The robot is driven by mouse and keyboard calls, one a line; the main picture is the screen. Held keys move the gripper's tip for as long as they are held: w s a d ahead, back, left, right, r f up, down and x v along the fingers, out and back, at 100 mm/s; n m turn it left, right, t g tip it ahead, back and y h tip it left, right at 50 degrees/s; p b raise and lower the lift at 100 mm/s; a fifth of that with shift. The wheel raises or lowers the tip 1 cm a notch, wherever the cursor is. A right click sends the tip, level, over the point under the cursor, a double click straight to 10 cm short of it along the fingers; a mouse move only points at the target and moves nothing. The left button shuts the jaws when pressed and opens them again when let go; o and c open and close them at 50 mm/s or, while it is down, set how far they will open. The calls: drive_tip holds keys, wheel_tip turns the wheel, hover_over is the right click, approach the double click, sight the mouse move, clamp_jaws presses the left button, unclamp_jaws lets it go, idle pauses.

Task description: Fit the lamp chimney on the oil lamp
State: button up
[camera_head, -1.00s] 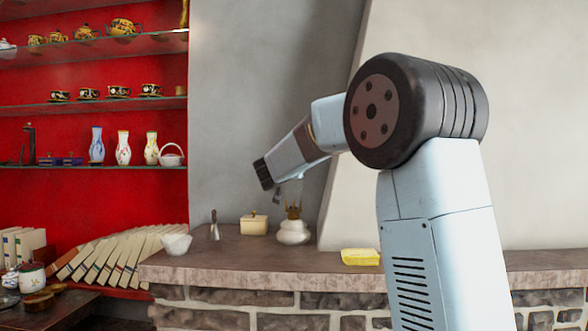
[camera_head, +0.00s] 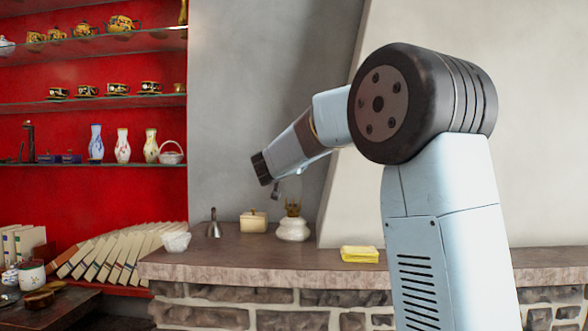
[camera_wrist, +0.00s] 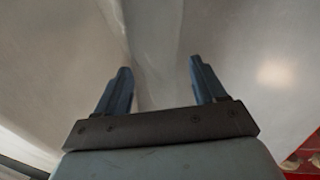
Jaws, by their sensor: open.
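The oil lamp (camera_head: 293,229) stands upright on the stone ledge, with a round white base and a brass-coloured burner on top. A faint, see-through shape shows above the burner; it looks like the glass chimney, but I cannot tell how it sits. My gripper (camera_head: 275,190) is just left of the lamp's top in the head view, small and partly hidden by my wrist. In the wrist view my gripper (camera_wrist: 160,68) has its two fingers wide apart with nothing between them.
On the ledge (camera_head: 225,263), left of the lamp, stand a cream box (camera_head: 253,222), a metal bell-like object (camera_head: 214,225) and a white bowl (camera_head: 176,241). A yellow block (camera_head: 360,254) lies to the right. The wall is close behind the ledge.

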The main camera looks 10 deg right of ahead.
drive_tip(key=v, duration=1.1)
drive_tip(key=shift+r, duration=0.1)
drive_tip(key=s+a+f+n+g+y, duration=0.1)
drive_tip(key=s+f+n+y, duration=0.25)
drive_tip(key=s+y, duration=0.35)
drive_tip(key=s+a+f+n+g+y, duration=0.1)
drive_tip(key=s+f+n+y, duration=0.3)
drive_tip(key=s, duration=0.5)
drive_tip(key=s+d+f+g+h, duration=0.1)
drive_tip(key=s+d+f+g, duration=0.3)
drive_tip(key=s+f, duration=0.4)
drive_tip(key=s+d+f+m+g+h, duration=0.1)
drive_tip(key=s+d+f+g, duration=0.3)
drive_tip(key=s+f, duration=0.4)
drive_tip(key=s, duration=0.6)
drive_tip(key=shift+s, duration=0.2)
drive_tip(key=shift+f, duration=0.1)
